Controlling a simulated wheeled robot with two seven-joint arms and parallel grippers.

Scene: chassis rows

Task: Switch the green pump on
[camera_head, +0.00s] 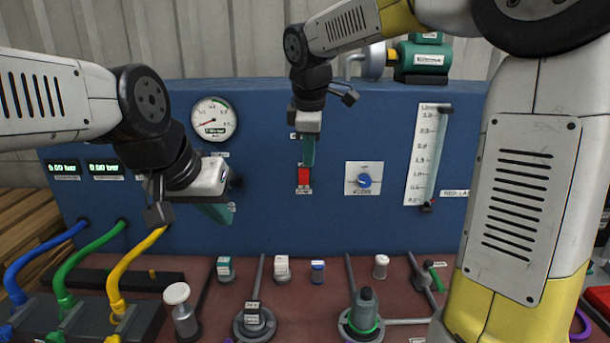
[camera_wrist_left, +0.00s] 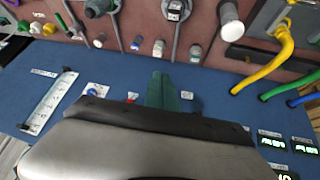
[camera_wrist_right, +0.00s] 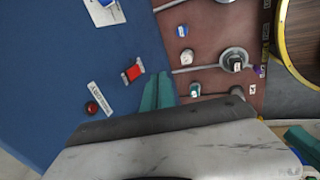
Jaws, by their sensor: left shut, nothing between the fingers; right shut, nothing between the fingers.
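A green pump-like machine (camera_head: 421,59) with a label stands behind the top edge of the blue panel (camera_head: 270,120). A red switch (camera_head: 304,179) sits on the panel with a small label below it. The switch shows in the right wrist view (camera_wrist_right: 133,71) and partly in the left wrist view (camera_wrist_left: 131,98). My right gripper (camera_head: 308,163) is shut and empty, its tips just above the red switch in the head view; I cannot tell whether they touch. My left gripper (camera_head: 222,216) is shut and empty, left of the switch and lower.
A blue knob (camera_head: 364,181), a level gauge (camera_head: 427,155) and a round dial (camera_head: 213,119) are on the panel. A red bench (camera_head: 220,310) in front carries several small caps and a dark post with a green ring (camera_head: 364,317). Coloured hoses (camera_head: 90,252) are at left.

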